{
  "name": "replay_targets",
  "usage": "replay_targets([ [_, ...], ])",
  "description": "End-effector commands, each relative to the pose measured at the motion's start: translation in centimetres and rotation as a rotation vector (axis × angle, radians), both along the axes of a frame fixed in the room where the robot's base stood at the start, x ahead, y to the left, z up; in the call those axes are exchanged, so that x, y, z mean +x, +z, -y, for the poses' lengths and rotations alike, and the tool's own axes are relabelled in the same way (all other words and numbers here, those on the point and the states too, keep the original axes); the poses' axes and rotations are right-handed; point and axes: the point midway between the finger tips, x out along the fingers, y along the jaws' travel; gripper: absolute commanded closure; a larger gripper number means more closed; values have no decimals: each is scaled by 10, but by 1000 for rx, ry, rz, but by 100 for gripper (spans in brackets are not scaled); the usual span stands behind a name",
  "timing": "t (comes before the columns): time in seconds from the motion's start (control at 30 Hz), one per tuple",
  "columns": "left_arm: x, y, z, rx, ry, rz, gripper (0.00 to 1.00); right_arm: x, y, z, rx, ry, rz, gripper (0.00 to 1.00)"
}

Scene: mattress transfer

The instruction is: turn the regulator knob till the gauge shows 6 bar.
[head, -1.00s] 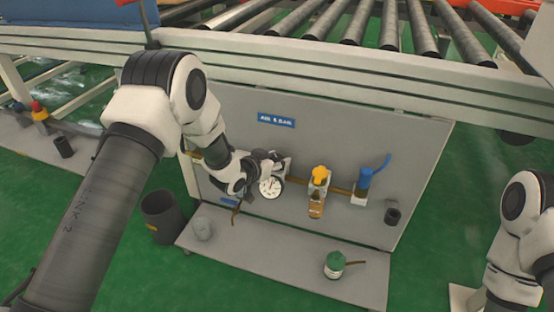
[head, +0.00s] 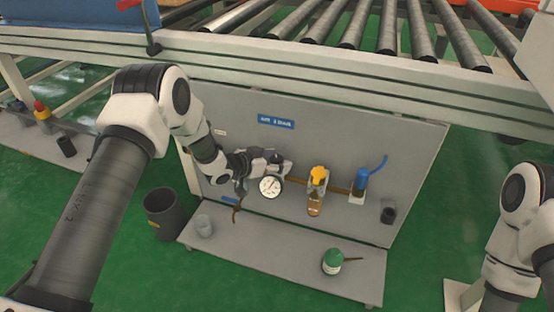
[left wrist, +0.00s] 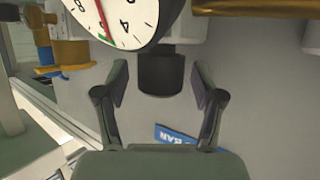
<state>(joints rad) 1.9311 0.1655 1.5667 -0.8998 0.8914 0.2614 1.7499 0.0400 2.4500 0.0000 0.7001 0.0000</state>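The regulator's black knob (left wrist: 160,74) stands between the two fingers of my left gripper (left wrist: 158,82) in the left wrist view. The fingers are open, with a gap showing on each side of the knob. In the head view my left gripper (head: 266,160) reaches in from the left, at the regulator just above the round white gauge (head: 271,187). The gauge (left wrist: 112,18) is cut off at the top of the left wrist view. Its numerals appear turned there, with a red needle beside a green mark; I cannot read the exact value. My right gripper is outside both views.
A yellow-topped unit (head: 317,178) and a blue valve (head: 361,182) sit right of the gauge on the grey panel (head: 345,145). A green-lidded jar (head: 332,262) and a clear cup (head: 204,226) stand on the shelf below. A roller conveyor (head: 330,60) runs above.

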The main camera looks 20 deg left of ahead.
Motion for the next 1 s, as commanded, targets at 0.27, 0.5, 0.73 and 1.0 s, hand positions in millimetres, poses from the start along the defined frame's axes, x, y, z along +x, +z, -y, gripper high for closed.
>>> replay_targets([
  [0.27, -10, 5, -8, 0, 3, -1, 32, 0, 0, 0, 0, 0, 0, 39],
  [0.5, -54, 28, -39, -4, 6, -1, 32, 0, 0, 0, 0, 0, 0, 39],
  [0.73, -87, 44, -60, -3, 2, -1, 32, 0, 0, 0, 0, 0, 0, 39],
  [1.0, -92, 46, -62, 0, -1, -1, 32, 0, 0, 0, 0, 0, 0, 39],
])
